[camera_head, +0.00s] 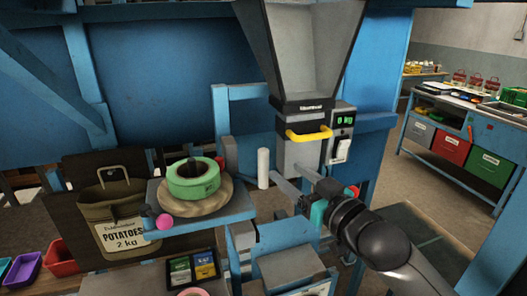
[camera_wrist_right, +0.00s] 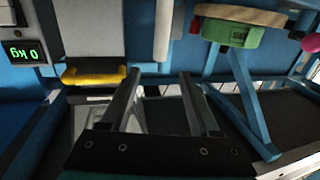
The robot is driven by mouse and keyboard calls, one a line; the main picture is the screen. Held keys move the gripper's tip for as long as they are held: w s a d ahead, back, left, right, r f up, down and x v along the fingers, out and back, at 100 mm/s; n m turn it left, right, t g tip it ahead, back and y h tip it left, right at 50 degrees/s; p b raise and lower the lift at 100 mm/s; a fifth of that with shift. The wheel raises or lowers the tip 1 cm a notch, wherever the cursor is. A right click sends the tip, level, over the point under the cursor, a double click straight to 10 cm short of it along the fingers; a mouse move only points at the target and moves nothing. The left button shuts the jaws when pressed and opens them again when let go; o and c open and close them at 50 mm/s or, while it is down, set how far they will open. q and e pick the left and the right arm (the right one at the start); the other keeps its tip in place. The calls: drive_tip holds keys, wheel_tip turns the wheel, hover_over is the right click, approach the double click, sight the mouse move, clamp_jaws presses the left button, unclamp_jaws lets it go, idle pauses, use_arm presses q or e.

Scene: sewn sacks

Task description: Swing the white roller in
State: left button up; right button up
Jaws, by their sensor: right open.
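The white roller (camera_head: 263,168) stands upright in the head view, between the round tape stand and the yellow-handled weighing machine. It also shows at the top middle of the right wrist view (camera_wrist_right: 163,28), where its far end is cut off by the frame edge. My right gripper (camera_head: 286,176) is open and empty, just right of the roller and below the yellow handle. In the right wrist view its two fingers (camera_wrist_right: 160,75) point toward the roller, with a gap between them and the roller. My left gripper is not in view.
The yellow handle (camera_head: 308,134) of the weighing machine (camera_head: 303,60) is close above my right gripper. A green tape roll (camera_head: 193,180) lies on a round disc at the left. A potato sack (camera_head: 115,215) hangs farther left. Blue frame bars stand around the roller.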

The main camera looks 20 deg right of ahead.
sight(266, 156)
drive_tip(key=p+x, duration=0.1)
drive_tip(key=x, duration=0.9)
drive_tip(key=shift+w+a+p, duration=0.15)
drive_tip(key=shift+w+p, duration=0.15)
clamp_jaws()
idle(1.1)
